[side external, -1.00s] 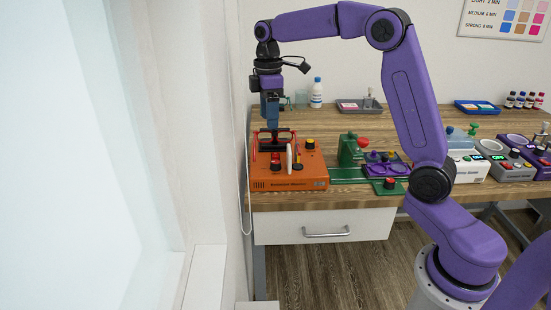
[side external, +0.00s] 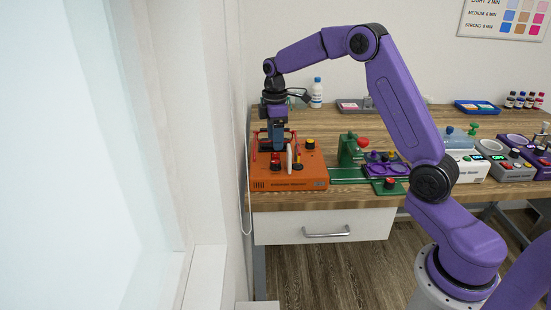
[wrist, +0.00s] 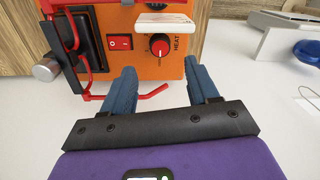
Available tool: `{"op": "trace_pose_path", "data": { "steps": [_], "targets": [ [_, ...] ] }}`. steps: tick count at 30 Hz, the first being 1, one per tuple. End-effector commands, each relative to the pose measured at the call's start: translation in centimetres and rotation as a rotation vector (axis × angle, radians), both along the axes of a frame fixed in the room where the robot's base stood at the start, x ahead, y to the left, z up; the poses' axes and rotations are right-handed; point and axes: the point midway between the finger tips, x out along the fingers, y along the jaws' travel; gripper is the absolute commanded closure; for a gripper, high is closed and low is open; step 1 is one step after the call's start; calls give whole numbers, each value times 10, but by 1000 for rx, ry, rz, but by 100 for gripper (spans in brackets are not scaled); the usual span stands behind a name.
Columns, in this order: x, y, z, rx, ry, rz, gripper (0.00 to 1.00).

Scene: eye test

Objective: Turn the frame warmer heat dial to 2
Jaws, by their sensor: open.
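The frame warmer appears as an orange box (side external: 300,180) at the left end of the bench and fills the top of the wrist view (wrist: 92,84). Its round red dial (wrist: 159,46), marked HEAT, shows in the wrist view with a pale pointer mark; its numbers are too small to read. In the side view I cannot tell for sure which knob is this dial. My gripper (wrist: 160,68) is open and empty, with its blue fingers spread to either side below the dial in the wrist view, apart from it. From the side, my gripper (side external: 277,145) is low over the box.
Beside the dial are a red switch (wrist: 119,43), a white upright piece (wrist: 165,22) and a black slot with red bars (wrist: 85,40). A green stand (side external: 350,150) and a purple fixture (side external: 385,165) stand to the right. A white wall closes off the left.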

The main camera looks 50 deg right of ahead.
Motion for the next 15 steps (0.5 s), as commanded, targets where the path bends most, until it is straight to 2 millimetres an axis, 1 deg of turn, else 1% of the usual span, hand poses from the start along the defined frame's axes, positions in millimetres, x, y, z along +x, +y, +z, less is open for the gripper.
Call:
{"op": "trace_pose_path", "data": {
  "steps": [1,3,9,12,15],
  "targets": [
    [-1,0,-11,0,6,-1,41],
    [-2,0,-24,0,5,-1,41],
    [-3,1,-55,0,4,-2,41],
    [-2,1,-65,0,2,-2,41],
    [-2,1,-71,0,0,-1,41]
  ]
}}
